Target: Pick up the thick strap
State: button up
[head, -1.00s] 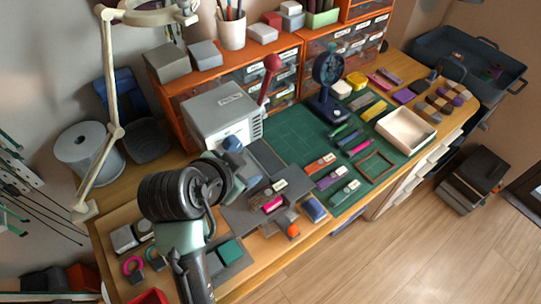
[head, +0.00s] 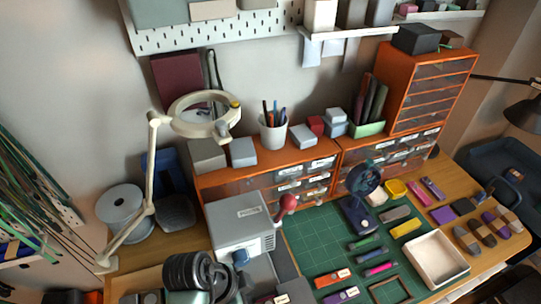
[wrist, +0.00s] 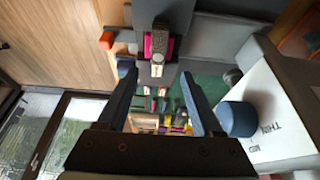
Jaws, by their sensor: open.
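My gripper (wrist: 158,74) shows in the wrist view, its two dark blue fingers apart and nothing between them. A small bundle (wrist: 158,46) with magenta sides, a grey-brown middle and a pale tag lies on a grey surface just beyond the fingertips. It is apart from them. I cannot tell whether this bundle is the thick strap. Long green and dark strands (head: 30,150) hang on the left wall in the head view. I cannot tell whether a thick strap is among them. My fingers are not clear in the head view.
A grey machine (head: 240,222) with a red-knobbed lever stands left of the green cutting mat (head: 310,240). Several small coloured pieces lie on the mat beside a cream tray (head: 436,262). A lamp (head: 150,170) and a spool (head: 122,208) stand at the left. Orange drawers back the bench.

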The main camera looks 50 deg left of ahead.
jog(key=x, duration=0.7)
jog(key=shift+s+d+p, duration=0.15)
jog(key=shift+p, duration=0.2)
jog(key=shift+w+f, duration=0.25)
jog(key=shift+f, duration=0.25)
grip_shut()
